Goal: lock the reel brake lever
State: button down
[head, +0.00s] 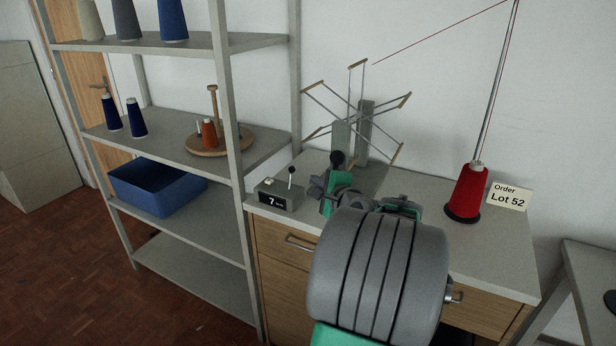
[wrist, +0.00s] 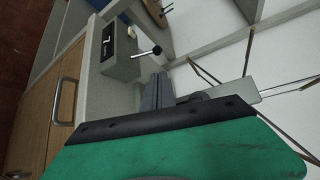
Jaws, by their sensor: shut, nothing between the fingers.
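The yarn reel (head: 358,112), with thin arms tipped in wood, stands on grey posts on the bench. A short lever with a black ball knob (head: 337,158) shows in front of the posts, just behind my gripper; its lower part is hidden, and I cannot tell its exact position. I take it as the brake lever. My gripper (head: 318,188) is shut and empty beside it, apparently apart from the knob. In the wrist view the closed fingers (wrist: 157,88) point toward the bench top, and the reel's arms (wrist: 205,75) show on the right.
A counter box (head: 279,196) reading 7, with its own small black-knobbed lever (head: 291,171), stands left of my gripper. A red yarn cone (head: 467,193) and a "Lot 52" card (head: 509,197) are at the right. A grey shelf rack (head: 226,100) stands close on the left.

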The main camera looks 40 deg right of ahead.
jog(key=x, duration=0.9)
jog(key=shift+w+f+p, duration=0.15)
jog(key=shift+w+p, duration=0.1)
jog(key=shift+p, duration=0.2)
jog(key=shift+d, duration=0.2)
jog(key=shift+s+b, duration=0.1)
jog(key=shift+b, duration=0.2)
